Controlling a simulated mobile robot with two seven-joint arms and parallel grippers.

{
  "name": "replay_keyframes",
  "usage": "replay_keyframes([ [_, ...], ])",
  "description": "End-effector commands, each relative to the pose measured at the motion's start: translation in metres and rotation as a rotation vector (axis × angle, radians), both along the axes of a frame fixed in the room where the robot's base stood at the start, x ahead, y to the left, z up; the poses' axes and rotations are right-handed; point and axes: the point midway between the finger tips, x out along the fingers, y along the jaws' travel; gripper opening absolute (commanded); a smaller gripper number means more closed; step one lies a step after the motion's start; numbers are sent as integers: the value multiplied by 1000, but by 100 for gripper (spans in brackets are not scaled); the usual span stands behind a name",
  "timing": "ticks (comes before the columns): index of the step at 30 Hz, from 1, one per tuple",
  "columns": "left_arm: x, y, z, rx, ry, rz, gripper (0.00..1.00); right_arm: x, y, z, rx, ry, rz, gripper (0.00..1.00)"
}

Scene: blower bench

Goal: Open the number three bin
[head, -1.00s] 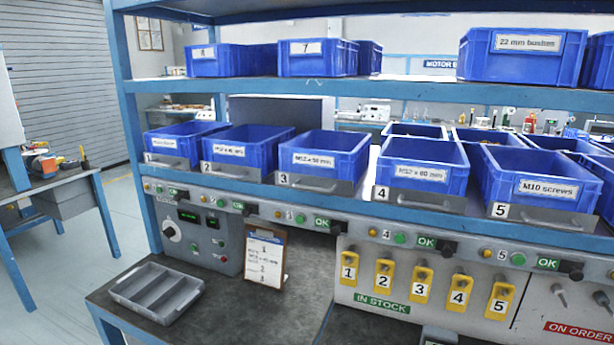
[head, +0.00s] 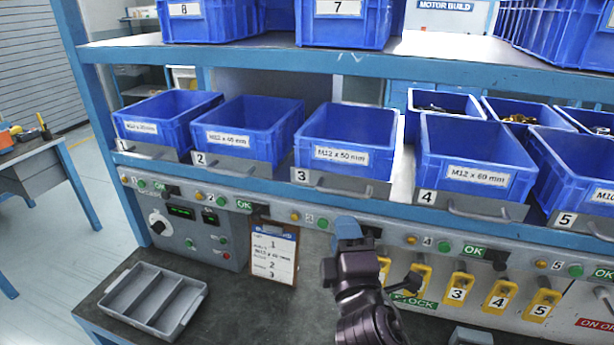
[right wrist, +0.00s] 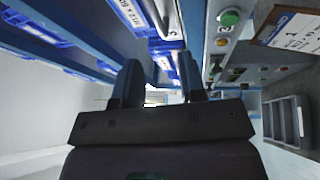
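The number three bin (head: 380,128) is a blue bin labelled M12 x 50 mm on the middle shelf. Its grey front plate (head: 318,178) bears a 3 and a bar handle (head: 345,189). The bin stands in line with bins 2 and 4. My right gripper (head: 348,228) is below and in front of that handle, apart from it. In the right wrist view its two fingers (right wrist: 158,88) stand apart with nothing between them. A bin label and handle (right wrist: 160,22) show beyond the fingertips. My left gripper is not in view.
Bin 2 (head: 245,130) and bin 4 (head: 475,160) flank it closely. A control strip with buttons runs under the shelf. Yellow numbered tags (head: 457,292) hang at right. A clipboard (head: 273,253) and a grey divided tray (head: 150,300) are on the bench.

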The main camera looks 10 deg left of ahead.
Motion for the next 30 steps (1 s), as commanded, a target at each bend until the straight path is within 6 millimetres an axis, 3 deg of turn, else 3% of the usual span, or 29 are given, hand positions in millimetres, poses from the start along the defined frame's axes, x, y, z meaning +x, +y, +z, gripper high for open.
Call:
replay_keyframes([
  [3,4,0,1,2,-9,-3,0,1,-3,-1,-96,-21,-34,37],
  [10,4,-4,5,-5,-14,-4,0,11,-1,2,-128,-27,-39,37],
  [24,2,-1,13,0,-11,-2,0,83,14,15,-124,-24,-38,37],
  [30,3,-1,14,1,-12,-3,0,100,18,18,-124,-25,-37,37],
])
